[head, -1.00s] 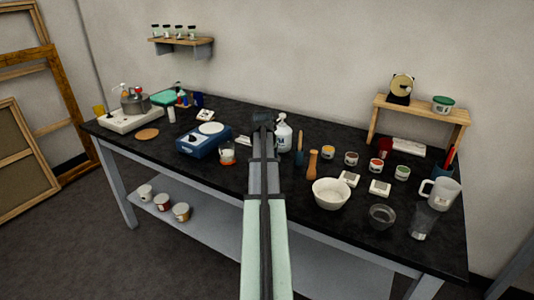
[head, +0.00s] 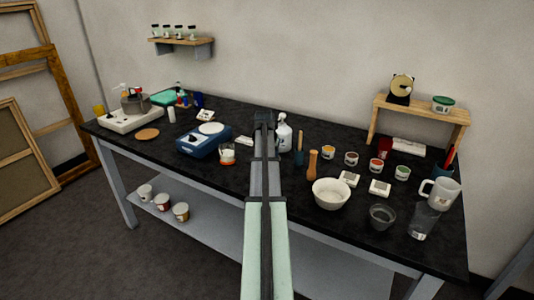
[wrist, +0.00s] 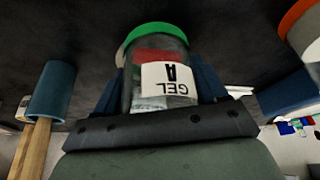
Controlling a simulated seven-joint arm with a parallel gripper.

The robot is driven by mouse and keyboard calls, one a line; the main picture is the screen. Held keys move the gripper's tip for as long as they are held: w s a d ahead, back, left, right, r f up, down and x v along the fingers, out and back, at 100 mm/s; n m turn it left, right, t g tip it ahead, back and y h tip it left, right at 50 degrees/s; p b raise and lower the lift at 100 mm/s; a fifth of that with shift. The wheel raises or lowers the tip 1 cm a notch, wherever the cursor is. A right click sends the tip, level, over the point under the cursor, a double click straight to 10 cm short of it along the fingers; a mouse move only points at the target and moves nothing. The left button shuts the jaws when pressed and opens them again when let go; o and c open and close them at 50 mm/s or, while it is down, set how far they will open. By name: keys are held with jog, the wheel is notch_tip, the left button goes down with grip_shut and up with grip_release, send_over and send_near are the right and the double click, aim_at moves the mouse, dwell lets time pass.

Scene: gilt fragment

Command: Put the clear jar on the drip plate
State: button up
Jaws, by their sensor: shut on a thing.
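In the wrist view, a clear jar (wrist: 160,97) with a green cap and a white "GEL A" label sits between the blue fingers of my gripper (wrist: 162,95). The gripper is shut on it. The dark worktop lies behind the jar, and I cannot tell whether they touch. In the head view my gripper (head: 263,122) is over the middle of the bench, and my own arm hides the held jar. No plate is clearly identifiable as the drip plate; a flat tan disc (head: 147,134) lies at the left of the bench.
A spray bottle (head: 284,135) stands close on the right. A white bowl (head: 331,195) and several small pots crowd the right.

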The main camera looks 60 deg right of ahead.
jog(key=o, duration=1.2)
jog(key=shift+f, duration=0.1)
jog(key=v, duration=1.2)
